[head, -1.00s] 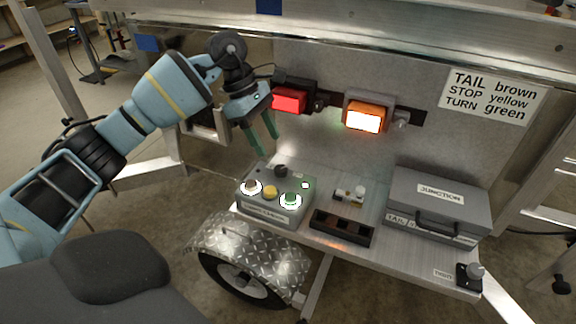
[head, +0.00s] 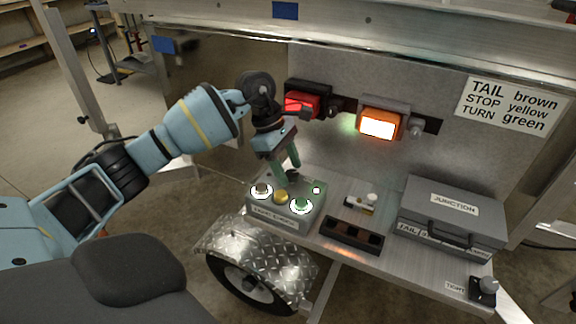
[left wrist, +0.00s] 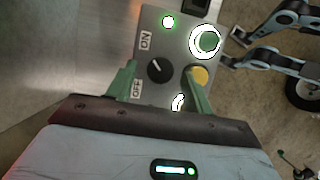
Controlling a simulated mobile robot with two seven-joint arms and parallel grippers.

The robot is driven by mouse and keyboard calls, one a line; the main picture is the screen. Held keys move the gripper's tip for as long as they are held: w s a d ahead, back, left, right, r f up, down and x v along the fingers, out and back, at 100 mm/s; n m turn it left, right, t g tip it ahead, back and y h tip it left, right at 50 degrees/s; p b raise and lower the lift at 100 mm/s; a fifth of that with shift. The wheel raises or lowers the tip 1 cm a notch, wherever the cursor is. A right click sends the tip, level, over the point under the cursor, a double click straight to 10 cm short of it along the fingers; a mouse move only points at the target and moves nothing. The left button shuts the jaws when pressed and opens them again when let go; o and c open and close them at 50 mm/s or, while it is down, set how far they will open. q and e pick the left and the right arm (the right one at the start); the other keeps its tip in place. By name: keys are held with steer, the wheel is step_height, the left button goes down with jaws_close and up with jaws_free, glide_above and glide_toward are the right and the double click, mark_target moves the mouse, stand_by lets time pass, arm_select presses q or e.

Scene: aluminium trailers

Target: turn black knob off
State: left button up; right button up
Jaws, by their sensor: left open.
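The black knob (left wrist: 159,70) sits on a grey control box (head: 277,222), between an ON label (left wrist: 146,41) and an OFF label (left wrist: 137,89). A short white mark shows on the knob's upper edge, towards the ON side. My left gripper (head: 285,170) is open, with its green fingers pointing down over the back of the box. In the left wrist view, its fingers (left wrist: 160,68) stand on either side of the knob, apart from it as far as I can tell. In the head view the knob (head: 294,176) is partly hidden by a finger. My right gripper is not seen.
Red (head: 303,105) and glowing orange (head: 379,124) lamps hang behind. A junction case (head: 452,216) stands right.

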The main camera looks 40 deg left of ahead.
arm_select(q)
steer(key=shift+c, duration=0.3)
steer(key=c, duration=0.9)
